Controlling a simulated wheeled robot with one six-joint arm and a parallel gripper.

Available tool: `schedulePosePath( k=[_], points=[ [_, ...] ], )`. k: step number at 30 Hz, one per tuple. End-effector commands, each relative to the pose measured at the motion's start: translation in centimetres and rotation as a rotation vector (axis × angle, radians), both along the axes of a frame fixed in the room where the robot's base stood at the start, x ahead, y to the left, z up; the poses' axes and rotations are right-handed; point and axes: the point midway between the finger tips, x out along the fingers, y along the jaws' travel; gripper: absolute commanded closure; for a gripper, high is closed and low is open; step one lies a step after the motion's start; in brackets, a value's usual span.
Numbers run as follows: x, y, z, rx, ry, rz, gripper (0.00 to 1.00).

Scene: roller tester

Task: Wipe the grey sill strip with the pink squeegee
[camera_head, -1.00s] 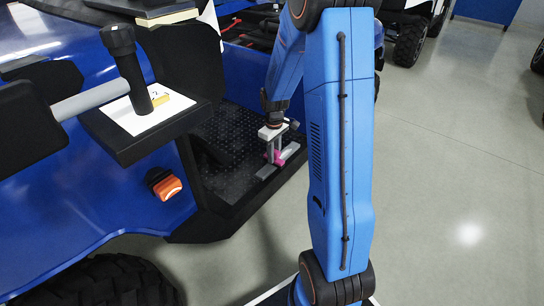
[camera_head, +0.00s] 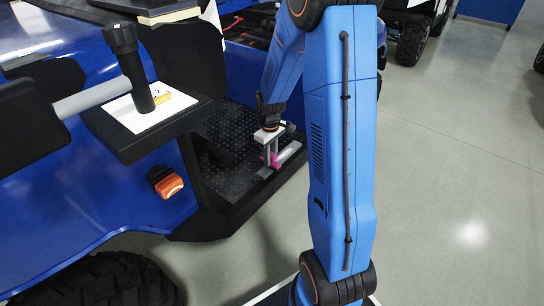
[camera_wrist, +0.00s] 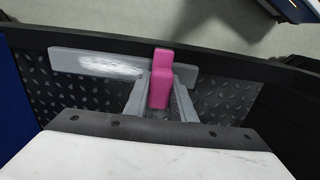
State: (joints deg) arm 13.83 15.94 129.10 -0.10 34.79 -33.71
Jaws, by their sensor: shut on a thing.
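The pink squeegee (camera_wrist: 160,80) is upright in the picture between the two grey fingers of my gripper (camera_wrist: 160,100), which is shut on it. The squeegee's upper end in the wrist view overlaps the grey sill strip (camera_wrist: 67,60); I cannot tell whether it touches it. A whitish smear (camera_wrist: 112,66) lies on the strip left of the squeegee. A short piece of strip shows to its right. In the head view, my gripper (camera_head: 270,153) is low over the vehicle's floor edge, with pink showing at its fingers and the strip (camera_head: 290,151) beside it.
A black tread-plate floor (camera_wrist: 215,95) lies around the strip, with a dark sill edge beyond it. In the head view, a black seat-like block with a white sheet (camera_head: 140,112) and an orange buckle (camera_head: 169,184) stand left of my arm. Open grey floor lies right.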

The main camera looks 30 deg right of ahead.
Motion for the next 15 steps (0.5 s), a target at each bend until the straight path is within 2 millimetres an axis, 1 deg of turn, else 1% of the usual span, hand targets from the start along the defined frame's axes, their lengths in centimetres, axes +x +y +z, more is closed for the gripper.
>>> schedulePosePath(
  k=[4,8,15],
  points=[
    [-0.3,0.2,-0.2,0.003,0.007,0.0,1.0],
    [-0.3,0.2,0.0,0.003,0.007,0.0,1.0],
    [-0.1,0.1,1.9,0.002,0.003,0.0,1.0]
  ],
)
